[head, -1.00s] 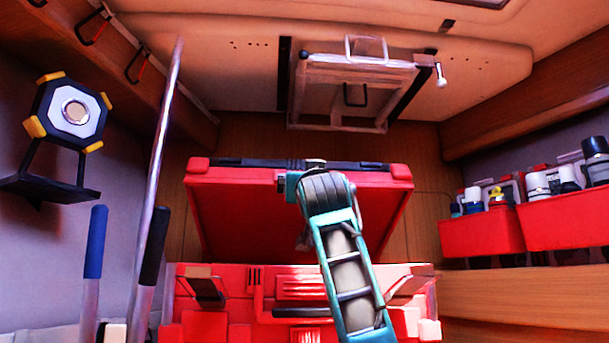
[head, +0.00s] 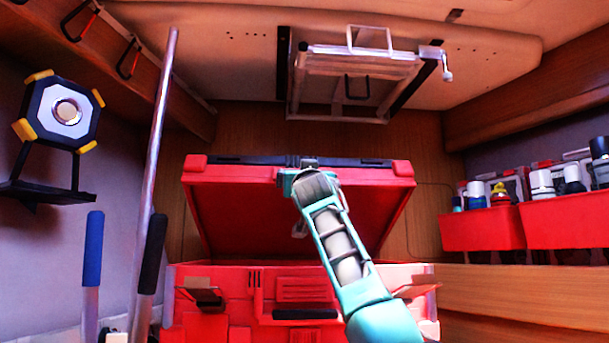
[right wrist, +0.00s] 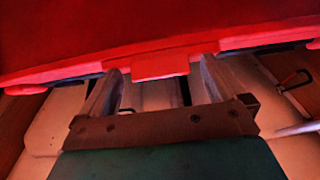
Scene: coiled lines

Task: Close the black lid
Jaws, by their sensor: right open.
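A red toolbox (head: 300,290) stands in the middle of the head view. Its lid (head: 245,205) is raised; I see its red inner side, and a black strip runs along its upper edge. No all-black lid shows. My right gripper (head: 303,180) is at the middle of the lid's upper edge in the head view, where the wrist partly hides its fingers. In the right wrist view the two fingers (right wrist: 158,82) are apart, either side of a red tab (right wrist: 160,66) on the lid's edge. I cannot tell whether they touch it. My left gripper is not in view.
Red bins with bottles (head: 482,228) sit on a wooden shelf (head: 530,280) at right. A folding frame (head: 350,85) hangs above the lid.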

